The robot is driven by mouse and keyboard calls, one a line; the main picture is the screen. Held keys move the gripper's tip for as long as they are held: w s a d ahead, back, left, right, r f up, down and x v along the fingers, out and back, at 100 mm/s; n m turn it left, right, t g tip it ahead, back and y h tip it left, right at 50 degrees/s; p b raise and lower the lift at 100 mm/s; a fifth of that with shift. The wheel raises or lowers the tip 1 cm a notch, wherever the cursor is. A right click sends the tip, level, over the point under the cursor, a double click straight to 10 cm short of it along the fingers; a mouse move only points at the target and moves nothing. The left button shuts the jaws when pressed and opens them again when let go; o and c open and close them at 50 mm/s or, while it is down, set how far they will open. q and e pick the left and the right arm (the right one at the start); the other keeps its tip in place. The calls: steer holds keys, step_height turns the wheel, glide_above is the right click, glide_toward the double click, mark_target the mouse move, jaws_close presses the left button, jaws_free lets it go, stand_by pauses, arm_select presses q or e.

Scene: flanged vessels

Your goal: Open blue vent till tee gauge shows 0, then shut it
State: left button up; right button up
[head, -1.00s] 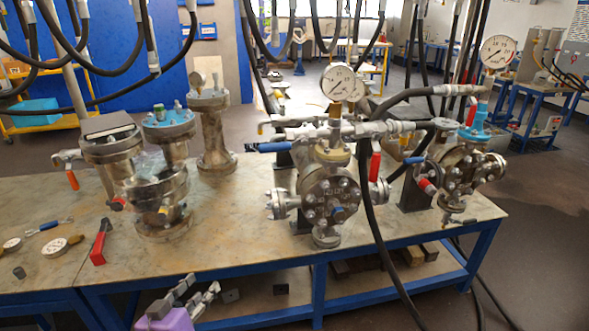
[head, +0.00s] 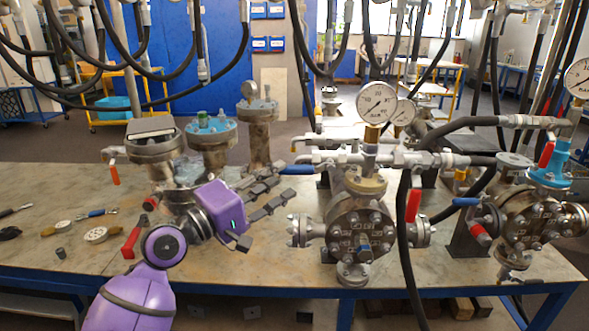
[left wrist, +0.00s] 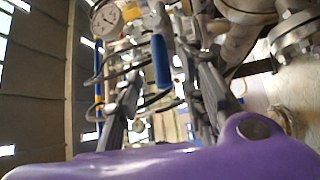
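The blue vent handle (head: 297,169) sticks out to the left from the tee pipework above the middle vessel (head: 360,222). The tee gauge (head: 376,103) stands upright over it; its needle reading is too small to tell. My left gripper (head: 284,189) is open and empty, its fingers pointing right, just left of and slightly below the handle. In the left wrist view the blue handle (left wrist: 160,62) shows between the two spread fingers (left wrist: 165,85), apart from them, with a white gauge (left wrist: 106,18) at upper left. My right gripper is not in view.
A red handle (head: 413,205) and a black hose (head: 404,230) are right of the middle vessel. Another flanged vessel (head: 530,220) stands at right. Flanged vessels (head: 210,140) stand behind my left arm.

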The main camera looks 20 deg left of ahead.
mark_target(289, 173)
arm_select(q)
steer(key=x, duration=0.5)
steer(key=shift+w+d, duration=0.2)
steer(key=shift+f, duration=0.1)
jaws_close()
